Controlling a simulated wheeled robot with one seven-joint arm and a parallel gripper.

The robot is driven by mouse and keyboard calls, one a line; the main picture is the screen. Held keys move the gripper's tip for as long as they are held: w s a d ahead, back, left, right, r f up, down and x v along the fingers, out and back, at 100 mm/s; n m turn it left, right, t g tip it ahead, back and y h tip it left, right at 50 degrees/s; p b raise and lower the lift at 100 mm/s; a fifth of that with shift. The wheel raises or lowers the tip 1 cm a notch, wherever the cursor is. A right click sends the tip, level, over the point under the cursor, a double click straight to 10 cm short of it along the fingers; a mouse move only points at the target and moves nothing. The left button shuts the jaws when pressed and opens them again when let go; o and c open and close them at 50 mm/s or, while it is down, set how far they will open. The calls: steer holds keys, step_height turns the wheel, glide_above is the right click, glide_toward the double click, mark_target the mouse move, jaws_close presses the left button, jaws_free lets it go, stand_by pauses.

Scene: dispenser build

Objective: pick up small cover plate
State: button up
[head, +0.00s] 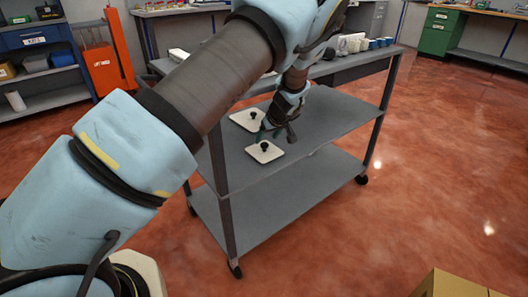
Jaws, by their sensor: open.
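Two white square cover plates, each with a black knob on top, lie flat on the middle shelf of a grey cart. One plate (265,153) is nearer to me; the other plate (243,121) lies behind it and to the left, its right side partly hidden by my gripper. They look similar in size, so I cannot tell for sure which is the small one. My gripper (277,137) points down with its fingers apart, just behind and above the nearer plate's knob. Nothing shows between the fingers, and I cannot tell the exact height gap.
The cart's shelf (330,112) is bare to the right of the plates. The lower shelf (290,200) is empty. A cardboard box (455,285) stands at the bottom right. Red floor is open to the right.

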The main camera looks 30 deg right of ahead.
mark_target(265, 144)
steer(key=x, duration=0.5)
steer(key=shift+w+d+f+p, duration=0.2)
steer(key=shift+d+f+p, duration=0.05)
steer(key=shift+d+p, duration=0.15)
jaws_close()
stand_by(0.4)
